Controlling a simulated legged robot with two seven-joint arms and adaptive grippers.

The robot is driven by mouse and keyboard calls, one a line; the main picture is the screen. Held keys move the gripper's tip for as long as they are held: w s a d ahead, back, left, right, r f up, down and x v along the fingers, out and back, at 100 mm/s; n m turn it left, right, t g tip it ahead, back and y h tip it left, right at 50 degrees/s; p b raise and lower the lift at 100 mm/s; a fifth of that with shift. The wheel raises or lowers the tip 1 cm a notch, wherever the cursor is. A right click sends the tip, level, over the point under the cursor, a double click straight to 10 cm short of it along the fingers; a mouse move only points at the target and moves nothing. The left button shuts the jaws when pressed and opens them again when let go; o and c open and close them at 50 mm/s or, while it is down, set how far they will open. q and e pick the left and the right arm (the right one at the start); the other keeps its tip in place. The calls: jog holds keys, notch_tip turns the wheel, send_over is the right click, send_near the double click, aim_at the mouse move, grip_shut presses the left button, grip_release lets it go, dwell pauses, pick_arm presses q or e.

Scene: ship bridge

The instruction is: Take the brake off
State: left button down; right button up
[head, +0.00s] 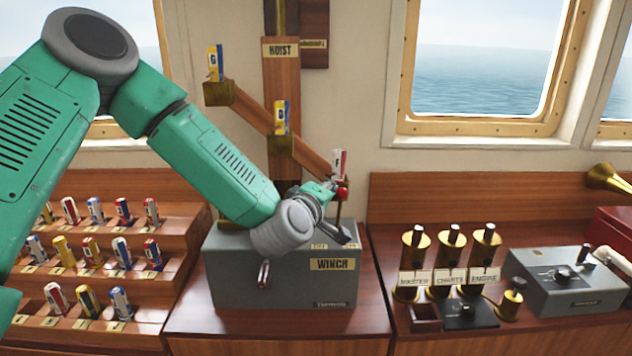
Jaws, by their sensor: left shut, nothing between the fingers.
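The grey winch box (285,285) stands on the wooden counter in the middle of the head view, with a WINCH label on its front. A lever with a red ball knob (342,193) rises from the right part of its top. A small handle (263,274) sticks out at the box's front left. My left gripper (328,188) is shut and empty, just left of the red knob. Whether it touches the knob I cannot tell. My left wrist hides much of the box's top. Small labels on the top edge are too small to read. My right gripper is out of view.
Behind the winch is a wooden HOIST post (281,80) with a slanted board (255,118) bearing several lettered blocks. A stepped rack (80,230) of blocks is at left. At right are brass-topped levers (450,250) and a grey control box (570,285).

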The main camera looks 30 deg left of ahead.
pick_arm(q)
jog(key=d+m+p, duration=0.1)
jog(key=w+d+m+g+p, duration=0.1)
jog(key=shift+w+d+r+p, duration=0.2)
jog(key=shift+d+p, duration=0.05)
jog(key=shift+p, duration=0.1)
jog(key=shift+w+d+f+m+g+y+p, duration=0.2)
jog(key=shift+w+d+m+g+y+p, duration=0.15)
jog(key=shift+m+p, duration=0.2)
